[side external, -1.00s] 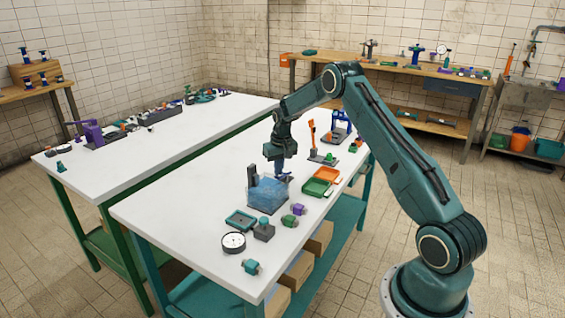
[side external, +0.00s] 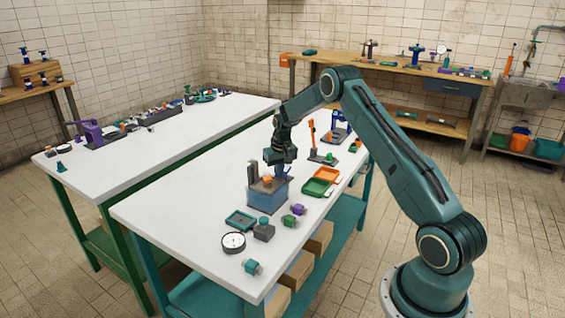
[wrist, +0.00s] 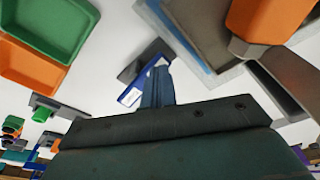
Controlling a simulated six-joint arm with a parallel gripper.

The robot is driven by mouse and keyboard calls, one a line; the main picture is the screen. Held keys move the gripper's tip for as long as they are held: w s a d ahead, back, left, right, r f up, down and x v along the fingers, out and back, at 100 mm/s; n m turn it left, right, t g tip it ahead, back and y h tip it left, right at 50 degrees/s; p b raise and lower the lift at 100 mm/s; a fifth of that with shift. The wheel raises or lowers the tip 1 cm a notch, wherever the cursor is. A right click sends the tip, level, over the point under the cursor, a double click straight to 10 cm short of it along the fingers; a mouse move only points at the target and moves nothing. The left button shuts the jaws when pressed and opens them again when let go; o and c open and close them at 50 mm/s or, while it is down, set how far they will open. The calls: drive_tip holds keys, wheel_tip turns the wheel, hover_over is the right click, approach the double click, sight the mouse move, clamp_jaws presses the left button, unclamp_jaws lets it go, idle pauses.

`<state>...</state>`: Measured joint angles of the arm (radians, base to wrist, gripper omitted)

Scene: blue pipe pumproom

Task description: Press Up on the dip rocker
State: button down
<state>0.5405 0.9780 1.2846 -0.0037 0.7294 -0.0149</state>
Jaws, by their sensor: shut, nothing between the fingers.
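My gripper (side external: 282,170) points down at the far right corner of a blue tank (side external: 265,197). In the wrist view its shut fingers (wrist: 157,75) reach toward a dark grey housing with a blue and white rocker (wrist: 140,84), which looks like the dip rocker. The fingers partly cover the rocker; I cannot tell whether they touch it or which end is Up. An orange block (side external: 267,181) shows at the top of the tank, on a grey-brown surface, beside a dark upright post (side external: 252,174). The orange block also shows in the wrist view (wrist: 268,18).
Green (side external: 316,187) and orange (side external: 327,174) trays lie right of the tank. A teal tray (side external: 240,220), a dark box (side external: 264,232), a round gauge (side external: 233,242) and small coloured parts stand in front. The table's left part is clear.

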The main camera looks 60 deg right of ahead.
idle(0.7)
wheel_tip(320, 180, up, 8)
drive_tip(key=shift+r, duration=0.2)
idle(0.9)
drive_tip(key=s+a+r+n+t, duration=0.1)
drive_tip(key=s+a+r, duration=0.5)
drive_tip(key=a+r, duration=0.4)
drive_tip(key=s+a+r+n+t, duration=0.1)
drive_tip(key=s+a+r+n, duration=0.1)
drive_tip(key=s+a+r, duration=0.55)
drive_tip(key=s+a+r+n+t, duration=0.1)
drive_tip(key=s+a, duration=0.6)
drive_tip(key=s, duration=0.3)
drive_tip(key=s+a+r+n+t, duration=0.1)
drive_tip(key=s+a+n, duration=0.1)
drive_tip(key=s+a, duration=0.4)
drive_tip(key=s, duration=0.5)
drive_tip(key=shift+a+y, duration=0.4)
